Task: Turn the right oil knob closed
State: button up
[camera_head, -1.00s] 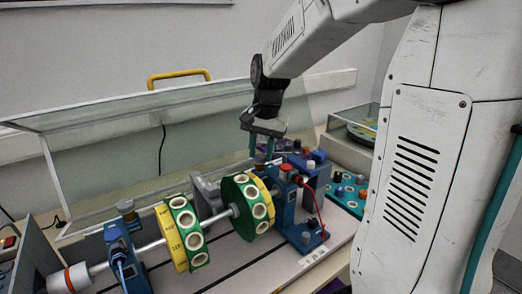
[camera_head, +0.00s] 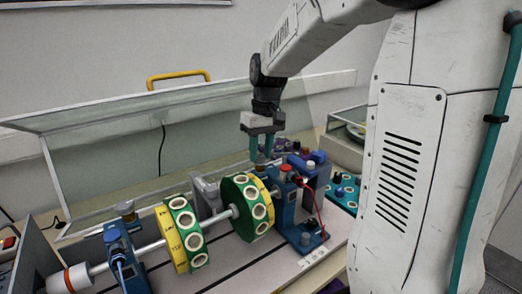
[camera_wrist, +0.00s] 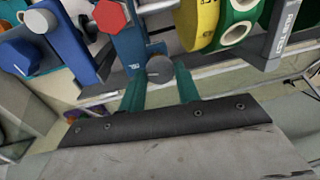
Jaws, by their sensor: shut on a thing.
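The right oil knob (camera_wrist: 160,70) is a dark grey round knob in the wrist view, with a small light mark on its face. It sits at the blue right bearing stand (camera_wrist: 128,47). My gripper (camera_wrist: 160,82) has its two teal fingers on either side of the knob, shut on it. In the head view my gripper (camera_head: 262,152) points down behind the green and yellow disc, close to the right bearing stand (camera_head: 287,210). A red hexagonal cap (camera_head: 286,168) tops that stand.
Two green and yellow discs (camera_head: 182,235) sit on a shaft between the bearing stands. A blue unit with a white button (camera_head: 311,164) stands close on the right. A raised clear cover (camera_head: 110,150) is behind the rig. A red cable (camera_head: 318,208) hangs at the right.

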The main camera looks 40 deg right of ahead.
aim_at(262, 155)
jog(key=shift+n, duration=1.2)
jog(key=o, duration=1)
jog(key=shift+c, duration=0.2)
jog(key=r, duration=0.7)
jog(key=shift+w+d+r, duration=0.15)
jog(key=shift+d+r, duration=0.25)
